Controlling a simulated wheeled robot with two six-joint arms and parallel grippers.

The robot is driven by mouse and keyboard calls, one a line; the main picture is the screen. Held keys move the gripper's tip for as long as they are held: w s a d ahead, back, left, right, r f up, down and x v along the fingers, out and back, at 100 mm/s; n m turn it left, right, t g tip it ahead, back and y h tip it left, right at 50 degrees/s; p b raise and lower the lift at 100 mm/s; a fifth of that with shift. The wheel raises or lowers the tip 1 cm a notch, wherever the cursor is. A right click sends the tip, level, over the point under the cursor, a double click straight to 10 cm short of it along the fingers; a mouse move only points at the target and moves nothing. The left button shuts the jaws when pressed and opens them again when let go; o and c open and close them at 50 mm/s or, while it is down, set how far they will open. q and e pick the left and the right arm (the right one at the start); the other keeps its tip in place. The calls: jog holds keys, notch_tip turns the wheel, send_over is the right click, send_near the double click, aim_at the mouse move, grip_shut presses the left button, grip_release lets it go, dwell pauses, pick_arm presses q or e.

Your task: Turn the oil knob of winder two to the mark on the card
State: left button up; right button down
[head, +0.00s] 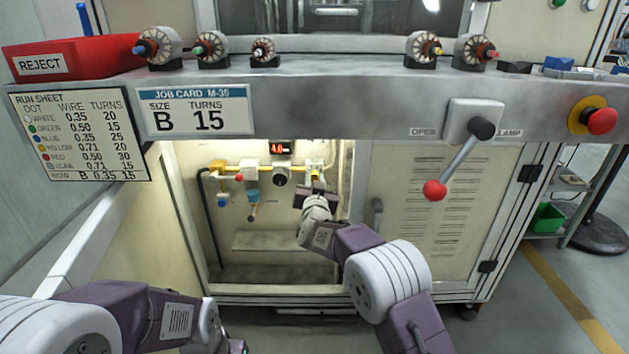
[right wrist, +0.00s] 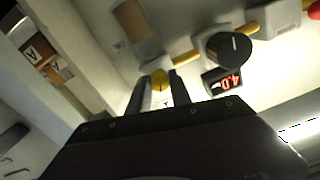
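Inside the lit cabinet bay is a row of yellow pipe fittings. A small yellow knob (right wrist: 160,80) shows in the right wrist view between my right fingertips. My right gripper (right wrist: 160,88) is open, one finger on each side of this knob; I cannot tell whether they touch it. In the head view my right gripper (head: 315,190) is at the right end of the pipe row and hides part of the fittings.
The job card (head: 196,110) reads size B, 15 turns; the run sheet (head: 80,135) hangs left of it. A red-balled clamp lever (head: 460,160) and red stop button (head: 600,121) are on the bench front. The bay's sides and floor are close around my right arm.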

jog(key=shift+r+p, duration=0.15)
jog(key=shift+p, duration=0.35)
jog(key=n+p, duration=0.5)
jog(key=p, duration=0.4)
jog(key=shift+r+n, duration=0.1)
jog(key=shift+n, duration=0.3)
jog(key=shift+f+n+p, duration=0.25)
jog(key=shift+n+p, duration=1.15)
jog(key=shift+n, duration=0.1)
jog(key=c, duration=1.2)
grip_release()
jog(key=shift+o, duration=0.2)
